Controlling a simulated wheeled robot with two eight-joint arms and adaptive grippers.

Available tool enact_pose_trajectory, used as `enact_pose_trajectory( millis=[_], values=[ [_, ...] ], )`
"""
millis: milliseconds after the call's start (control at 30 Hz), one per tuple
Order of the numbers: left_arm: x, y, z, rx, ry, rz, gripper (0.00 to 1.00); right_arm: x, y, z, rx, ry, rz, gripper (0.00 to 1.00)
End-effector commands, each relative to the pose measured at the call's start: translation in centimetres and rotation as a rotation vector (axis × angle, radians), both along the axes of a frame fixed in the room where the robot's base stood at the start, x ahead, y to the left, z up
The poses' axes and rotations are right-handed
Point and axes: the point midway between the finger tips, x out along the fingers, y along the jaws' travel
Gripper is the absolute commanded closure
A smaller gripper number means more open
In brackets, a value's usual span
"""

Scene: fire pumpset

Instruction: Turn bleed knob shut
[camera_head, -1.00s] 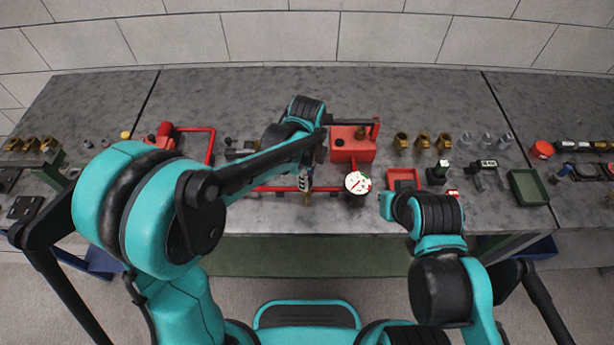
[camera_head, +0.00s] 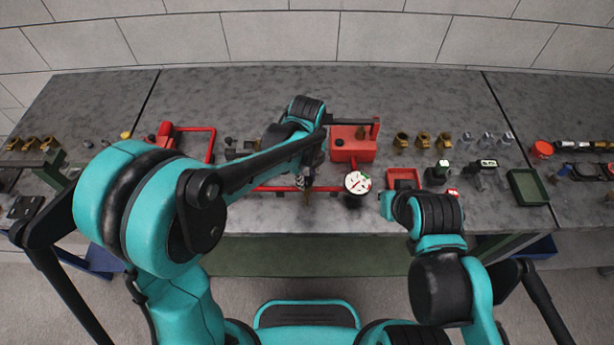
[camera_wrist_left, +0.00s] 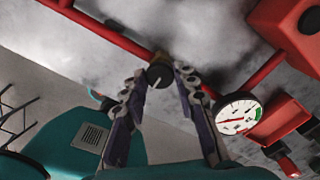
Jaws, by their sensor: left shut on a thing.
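The bleed knob (camera_wrist_left: 159,75) is a dark round cap with a pale line on its face, in the upper middle of the left wrist view. It sits at the red pipe (camera_wrist_left: 112,35), with a brass-coloured part just behind it. My left gripper (camera_wrist_left: 160,77) has one finger on each side of the knob and is shut on it. In the head view my left gripper (camera_head: 308,178) is over the front red pipe, and the knob is hard to make out there. My right gripper cannot be made out; only my right arm shows.
A white dial gauge (camera_head: 358,182) stands close to the right of my left gripper. A red box (camera_head: 352,146) is behind it, and a red tray (camera_head: 404,178) is to the right. Brass fittings (camera_head: 423,141) stand farther right. The bench front is mostly bare.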

Motion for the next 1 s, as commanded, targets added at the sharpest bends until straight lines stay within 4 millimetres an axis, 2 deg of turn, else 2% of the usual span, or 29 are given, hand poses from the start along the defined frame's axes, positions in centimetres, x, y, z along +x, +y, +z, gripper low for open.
enact_pose_trajectory(
  millis=[167,200,267,300,667,767,1000],
  values=[
    [0.0,0.0,0.0,0.000,0.000,0.000,1.00,0.0,0.0,0.0,0.000,0.000,0.000,1.00],
    [0.0,0.0,0.0,0.000,0.000,0.000,0.69,0.0,0.0,0.0,0.000,0.000,0.000,1.00],
    [0.0,0.0,0.0,0.000,0.000,0.000,0.53,0.0,0.0,0.0,0.000,0.000,0.000,1.00],
    [0.0,0.0,0.0,0.000,0.000,0.000,0.51,0.0,0.0,0.0,0.000,0.000,0.000,1.00],
    [0.0,0.0,0.6,0.000,0.000,0.001,0.51,0.0,0.0,0.0,0.000,0.000,0.000,1.00],
    [0.0,0.0,1.9,0.000,0.000,0.001,0.51,0.0,0.0,0.0,0.000,0.000,0.000,1.00],
    [0.0,0.0,7.2,0.000,0.000,0.001,0.51,0.0,0.0,0.0,0.000,0.000,0.000,1.00]
  ],
)
